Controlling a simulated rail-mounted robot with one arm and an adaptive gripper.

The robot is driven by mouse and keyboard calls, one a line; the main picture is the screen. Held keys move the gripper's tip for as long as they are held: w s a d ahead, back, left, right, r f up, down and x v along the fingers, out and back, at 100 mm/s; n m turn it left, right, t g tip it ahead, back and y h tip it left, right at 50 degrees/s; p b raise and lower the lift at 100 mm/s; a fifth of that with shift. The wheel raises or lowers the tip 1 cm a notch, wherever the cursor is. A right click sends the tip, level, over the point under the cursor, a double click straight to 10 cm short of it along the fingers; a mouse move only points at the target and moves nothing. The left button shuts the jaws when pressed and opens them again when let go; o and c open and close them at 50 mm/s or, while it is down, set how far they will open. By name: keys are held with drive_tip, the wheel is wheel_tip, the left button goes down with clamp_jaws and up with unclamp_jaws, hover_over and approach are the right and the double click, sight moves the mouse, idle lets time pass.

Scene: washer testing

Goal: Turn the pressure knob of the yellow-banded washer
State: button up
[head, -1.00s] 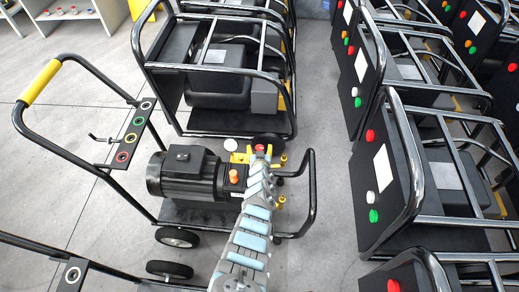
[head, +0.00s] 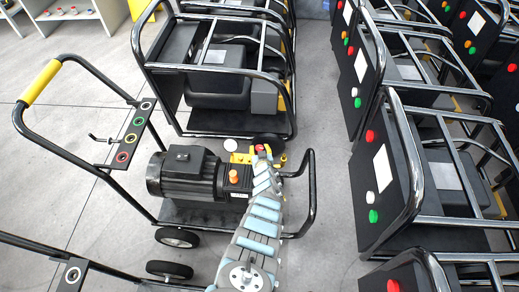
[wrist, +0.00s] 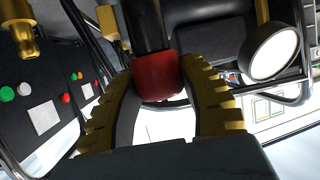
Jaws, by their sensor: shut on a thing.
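The washer with the yellow-banded handle (head: 40,82) stands left of centre in the head view, with a black motor (head: 186,172) on its low frame. Its red pressure knob (head: 262,148) shows just past the end of my arm. In the wrist view the red knob (wrist: 158,75) sits between the two yellow-ridged fingers of my gripper (wrist: 157,82), which are closed around its sides. In the head view my arm mostly hides the gripper and the pump parts below the knob.
The washer's round white gauge (wrist: 270,52) is close to the right finger in the wrist view. A brass fitting (wrist: 22,32) is at upper left. A bent black frame bar (head: 312,195) stands right of my arm. Other washers (head: 385,170) crowd the right and back.

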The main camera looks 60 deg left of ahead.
drive_tip(key=shift+r, duration=0.1)
idle(0.4)
drive_tip(key=o, duration=1.2)
drive_tip(key=shift+c, duration=0.2)
drive_tip(key=shift+d, duration=0.2)
drive_tip(key=shift+s+d+f, duration=0.1)
drive_tip(key=shift+d+f, duration=0.25)
drive_tip(key=shift+d, duration=0.05)
drive_tip(key=shift+s+d, duration=0.1)
drive_tip(key=shift+d, duration=0.1)
drive_tip(key=shift+d, duration=0.15)
drive_tip(key=shift+s+d+r, duration=0.1)
drive_tip(key=shift+r, duration=0.05)
